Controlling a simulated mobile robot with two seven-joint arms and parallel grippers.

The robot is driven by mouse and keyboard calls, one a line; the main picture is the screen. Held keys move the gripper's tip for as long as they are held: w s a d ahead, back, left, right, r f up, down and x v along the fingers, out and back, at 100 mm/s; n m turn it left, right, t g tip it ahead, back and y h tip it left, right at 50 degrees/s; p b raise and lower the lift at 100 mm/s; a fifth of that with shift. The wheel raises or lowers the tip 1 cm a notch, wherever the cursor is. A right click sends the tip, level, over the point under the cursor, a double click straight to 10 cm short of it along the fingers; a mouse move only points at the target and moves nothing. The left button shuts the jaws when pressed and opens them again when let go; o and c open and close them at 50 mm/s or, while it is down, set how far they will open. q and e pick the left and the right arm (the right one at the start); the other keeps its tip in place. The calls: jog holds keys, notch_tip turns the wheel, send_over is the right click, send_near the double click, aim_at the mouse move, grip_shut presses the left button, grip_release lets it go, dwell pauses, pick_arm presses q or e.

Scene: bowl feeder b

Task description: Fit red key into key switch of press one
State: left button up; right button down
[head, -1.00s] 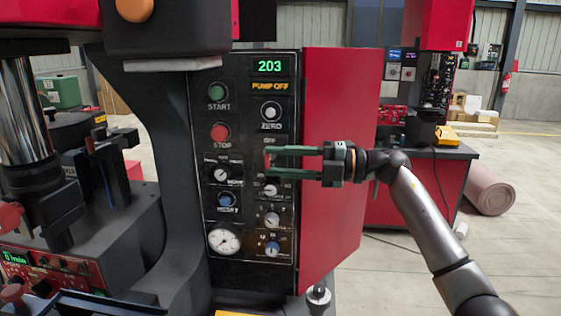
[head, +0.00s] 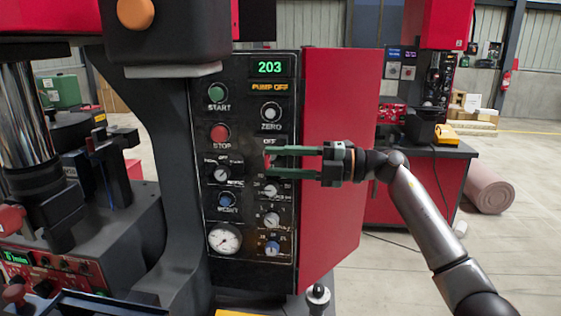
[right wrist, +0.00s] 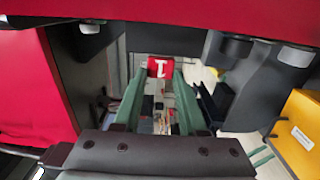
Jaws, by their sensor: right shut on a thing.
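My right gripper (head: 269,160) is in front of the control panel of the press (head: 251,205), its green fingers pointing left across the panel. It is shut on the red key (head: 268,162), a small red piece at the fingertips. In the right wrist view the key (right wrist: 160,67) is a red block with a white mark like a 1, between the tips of my right gripper (right wrist: 160,75). An OFF label shows just above the fingers. The key switch there is hidden behind the gripper and key, so I cannot tell whether the key is in it. My left gripper is out of view.
The panel has a green START button (head: 216,93), a red STOP button (head: 220,133), several knobs and a gauge (head: 224,239). A red side door (head: 335,150) stands right of the panel, behind my right arm. Another red machine (head: 415,185) stands farther back.

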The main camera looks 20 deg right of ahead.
jog(key=shift+w+d, duration=0.1)
jog(key=shift+w, duration=0.1)
dwell(0.7)
jog(key=shift+c, duration=1.9)
grip_release()
jog(key=b+v, duration=0.3)
jog(key=v, duration=0.9)
jog(key=shift+d, duration=0.25)
jog(key=shift+s+f, duration=0.1)
jog(key=shift+s, duration=0.05)
